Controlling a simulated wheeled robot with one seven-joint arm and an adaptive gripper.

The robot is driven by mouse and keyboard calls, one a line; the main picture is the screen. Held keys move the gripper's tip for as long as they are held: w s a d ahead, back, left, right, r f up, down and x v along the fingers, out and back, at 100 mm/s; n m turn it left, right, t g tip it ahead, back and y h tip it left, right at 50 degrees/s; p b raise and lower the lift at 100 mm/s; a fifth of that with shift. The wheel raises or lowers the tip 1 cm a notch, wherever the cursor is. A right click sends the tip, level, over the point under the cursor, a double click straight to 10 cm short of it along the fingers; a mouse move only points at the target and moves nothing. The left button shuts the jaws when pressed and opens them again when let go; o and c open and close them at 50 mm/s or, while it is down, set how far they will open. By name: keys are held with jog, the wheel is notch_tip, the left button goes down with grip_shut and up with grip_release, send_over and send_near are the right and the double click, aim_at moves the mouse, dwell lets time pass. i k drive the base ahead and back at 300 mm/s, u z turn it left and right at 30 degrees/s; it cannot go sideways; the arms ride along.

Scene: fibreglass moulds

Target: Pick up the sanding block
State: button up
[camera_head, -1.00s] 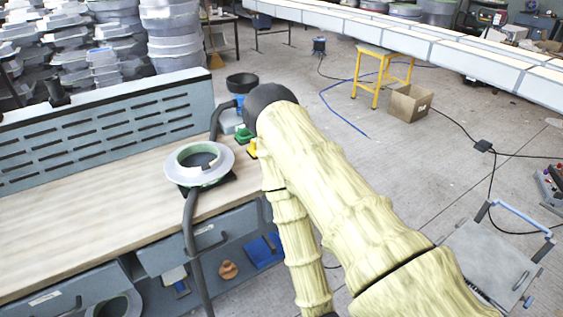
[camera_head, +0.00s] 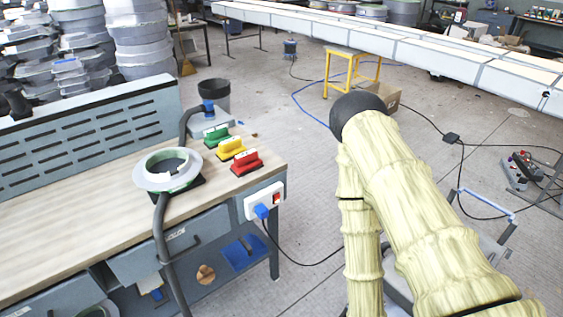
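Three block-shaped tools with handles stand in a row near the right end of the workbench (camera_head: 80,190): a green one (camera_head: 216,136), a yellow one (camera_head: 232,149) and a red one (camera_head: 247,163). They look like sanding blocks; I cannot tell which one the task means. My arm, in a pale ribbed cover with a black joint at the top, fills the right of the head view, apart from the blocks. My gripper is not in view.
A ring-shaped mould (camera_head: 145,172) sits on the bench left of the blocks, with a dark hose. A white power box (camera_head: 262,202) with a blue plug is on the bench end. A yellow stool (camera_head: 352,70) and cardboard box (camera_head: 387,97) stand behind my arm.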

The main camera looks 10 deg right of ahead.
aim_at(246, 163)
jog(key=z, duration=1.65)
jog(key=i, duration=0.95)
jog(key=u, duration=2.25)
